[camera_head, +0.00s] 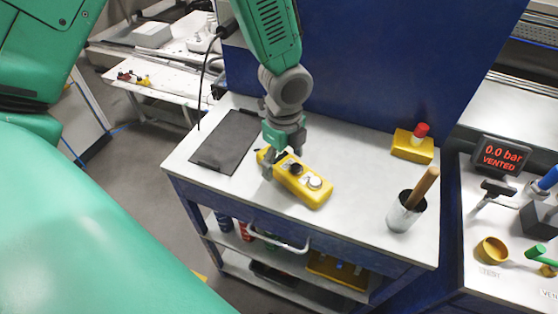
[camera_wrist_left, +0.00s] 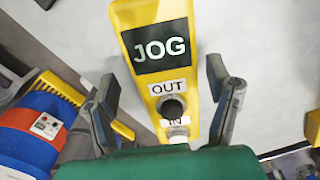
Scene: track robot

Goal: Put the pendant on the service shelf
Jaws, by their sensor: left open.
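The pendant is a yellow box (camera_head: 311,187) with a black button and a white button, lying on the white cart top. My left gripper (camera_head: 283,164) is over its rear left end, with the fingers on either side. In the left wrist view the pendant (camera_wrist_left: 190,63) shows JOG and OUT labels and lies between the open fingers (camera_wrist_left: 162,85); I see gaps on both sides. Which surface is the service shelf is not marked; the cart has a lower shelf (camera_head: 235,266) under its top. My right gripper is not in view.
A dark flat mat (camera_head: 227,141) lies left of the pendant. A metal cup (camera_head: 403,213) with a wooden handle and a yellow block with a red knob (camera_head: 412,146) stand to the right. A blue panel rises behind. A handle (camera_head: 278,241) juts from the cart's front.

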